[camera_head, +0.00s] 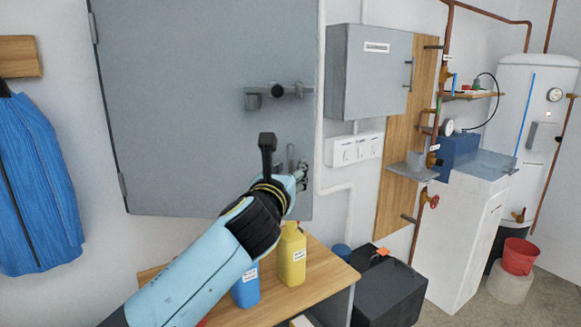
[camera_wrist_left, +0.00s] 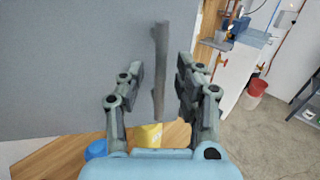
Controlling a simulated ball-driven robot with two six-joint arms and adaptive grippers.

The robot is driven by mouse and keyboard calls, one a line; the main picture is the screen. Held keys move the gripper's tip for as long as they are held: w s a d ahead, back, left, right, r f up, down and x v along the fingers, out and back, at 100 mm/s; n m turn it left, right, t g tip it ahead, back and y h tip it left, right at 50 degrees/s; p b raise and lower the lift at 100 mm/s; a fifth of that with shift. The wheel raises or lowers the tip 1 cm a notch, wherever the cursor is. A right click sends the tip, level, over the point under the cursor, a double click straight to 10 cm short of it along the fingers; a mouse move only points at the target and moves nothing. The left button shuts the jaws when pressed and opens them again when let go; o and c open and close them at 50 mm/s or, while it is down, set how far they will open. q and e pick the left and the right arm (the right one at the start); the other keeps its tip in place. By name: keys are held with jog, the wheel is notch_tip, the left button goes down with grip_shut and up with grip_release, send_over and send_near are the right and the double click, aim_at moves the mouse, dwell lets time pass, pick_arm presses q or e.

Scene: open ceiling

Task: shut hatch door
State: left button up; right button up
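The hatch door (camera_head: 190,110) is a large grey panel with hinges on its left edge. It looks roughly in line with the wall; I cannot tell if a small gap is open. A latch (camera_head: 278,91) is on its right side. My left gripper (camera_head: 298,178) is in front of the door's lower right part and hides some of it. In the left wrist view, an upright grey bar handle (camera_wrist_left: 161,60) stands between the two spread fingers (camera_wrist_left: 160,78), with room on both sides. My right gripper is not in view.
Below the door, a wooden tabletop (camera_head: 325,277) holds a yellow bottle (camera_head: 292,260) and a blue bottle (camera_head: 246,292), close under my left arm. A grey wall cabinet (camera_head: 368,75) and white switches (camera_head: 356,149) are to the right. A black box (camera_head: 390,295) stands beside the table.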

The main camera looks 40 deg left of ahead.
pick_arm(q)
jog(key=shift+x, duration=0.9)
grip_shut()
